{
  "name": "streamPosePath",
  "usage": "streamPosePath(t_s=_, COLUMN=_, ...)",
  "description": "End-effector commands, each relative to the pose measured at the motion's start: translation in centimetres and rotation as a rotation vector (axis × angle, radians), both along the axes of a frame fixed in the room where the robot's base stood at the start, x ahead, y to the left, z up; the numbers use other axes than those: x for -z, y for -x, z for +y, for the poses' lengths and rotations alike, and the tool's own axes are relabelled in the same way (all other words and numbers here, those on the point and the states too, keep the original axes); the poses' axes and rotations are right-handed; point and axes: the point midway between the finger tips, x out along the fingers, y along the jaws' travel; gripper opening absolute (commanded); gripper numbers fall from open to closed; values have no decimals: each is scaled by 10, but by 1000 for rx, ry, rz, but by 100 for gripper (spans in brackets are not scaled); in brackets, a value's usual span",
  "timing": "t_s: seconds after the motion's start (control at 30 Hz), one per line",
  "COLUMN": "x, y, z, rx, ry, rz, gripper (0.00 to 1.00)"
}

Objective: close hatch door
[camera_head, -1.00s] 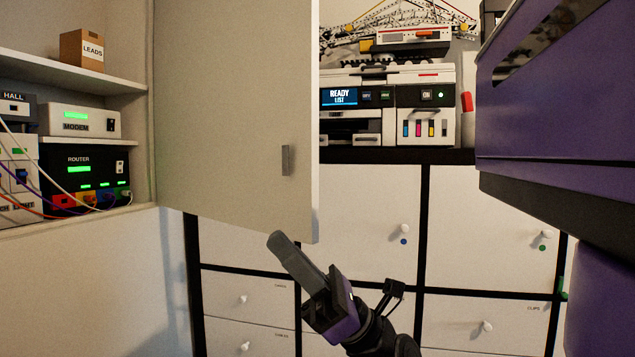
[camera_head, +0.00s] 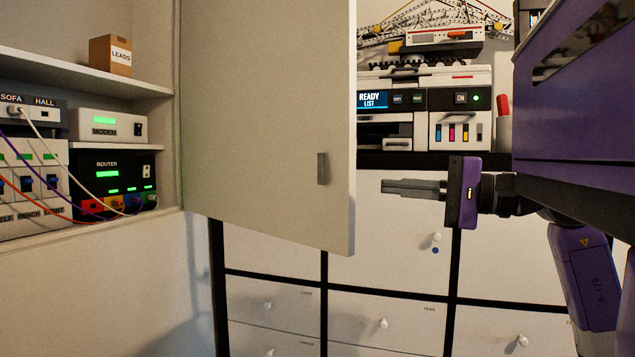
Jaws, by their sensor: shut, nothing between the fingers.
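The hatch door (camera_head: 268,120) is a large pale panel, hinged at the right side of the wall recess (camera_head: 178,110). It stands open, swung out to the right of the recess. A small grey handle (camera_head: 321,168) sits near its free edge. My gripper (camera_head: 384,188) is to the right of the door's free edge, with its fingers pointing left toward it. The fingers are together and empty. A small gap shows in the picture between the fingertips and the door edge.
The recess holds a shelf (camera_head: 60,68) with a LEADS box (camera_head: 110,54), a modem (camera_head: 108,123), a router (camera_head: 112,180) and several cables. Behind the door stand a printer (camera_head: 430,103) and white cabinets with knobs (camera_head: 385,290).

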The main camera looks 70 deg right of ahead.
Motion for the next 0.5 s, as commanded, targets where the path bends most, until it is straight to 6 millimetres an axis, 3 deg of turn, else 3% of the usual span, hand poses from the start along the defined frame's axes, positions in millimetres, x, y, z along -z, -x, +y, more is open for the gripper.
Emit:
streamPosePath(t_s=0.1, x=-3, y=8, z=-8, rx=43, ry=48, rz=36, gripper=0)
streamPosePath(t_s=0.23, x=-4, y=1, z=-9, rx=49, ry=55, rz=43, gripper=0)
streamPosePath(t_s=0.5, x=-7, y=-46, z=-12, rx=43, ry=52, rz=41, gripper=0)
